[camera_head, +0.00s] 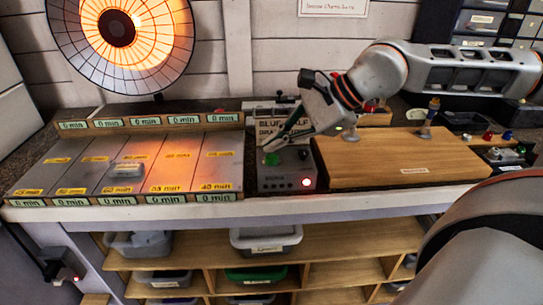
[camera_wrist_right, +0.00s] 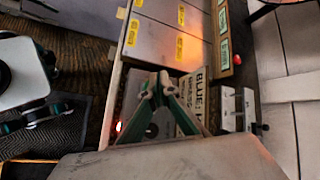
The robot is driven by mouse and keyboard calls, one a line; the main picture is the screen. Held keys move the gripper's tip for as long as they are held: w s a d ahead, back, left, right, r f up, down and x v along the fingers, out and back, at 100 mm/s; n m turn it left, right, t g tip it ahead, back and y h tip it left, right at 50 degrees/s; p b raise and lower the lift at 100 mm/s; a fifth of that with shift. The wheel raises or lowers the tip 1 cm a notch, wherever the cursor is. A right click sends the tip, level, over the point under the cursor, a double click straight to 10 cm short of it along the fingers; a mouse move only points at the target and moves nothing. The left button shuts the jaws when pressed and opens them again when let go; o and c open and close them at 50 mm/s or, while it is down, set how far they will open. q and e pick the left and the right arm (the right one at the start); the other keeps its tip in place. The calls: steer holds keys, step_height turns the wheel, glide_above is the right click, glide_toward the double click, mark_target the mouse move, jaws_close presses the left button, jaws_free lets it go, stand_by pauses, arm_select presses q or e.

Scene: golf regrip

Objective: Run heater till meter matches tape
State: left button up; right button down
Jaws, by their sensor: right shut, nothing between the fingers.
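The heater (camera_head: 118,28) glows orange at the upper left of the head view. The "0 min" meters (camera_head: 118,201) run along the front and back edges of a grey panel (camera_head: 195,165) split into lanes. Yellow tapes (camera_head: 215,186) with minute marks lie in the lanes. A grey control box (camera_head: 285,180) has a green button (camera_head: 271,159), a dark knob and a lit red lamp (camera_head: 306,182). My right gripper (camera_head: 272,147) is shut and empty, close above the green button; contact cannot be told. Its closed tips (camera_wrist_right: 158,82) show in the wrist view. My left gripper is not in view.
A small grey item (camera_head: 125,169) lies on the panel. A wooden board (camera_head: 400,160) lies right of the box, with a small upright item (camera_head: 429,118) on it. A "BLUE" sign (camera_wrist_right: 192,95) stands behind the box. Bins (camera_head: 266,239) sit on shelves below.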

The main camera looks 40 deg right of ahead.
mark_target(275, 158)
steer(key=shift+r+p, duration=0.3)
steer(key=shift+r, duration=2.2)
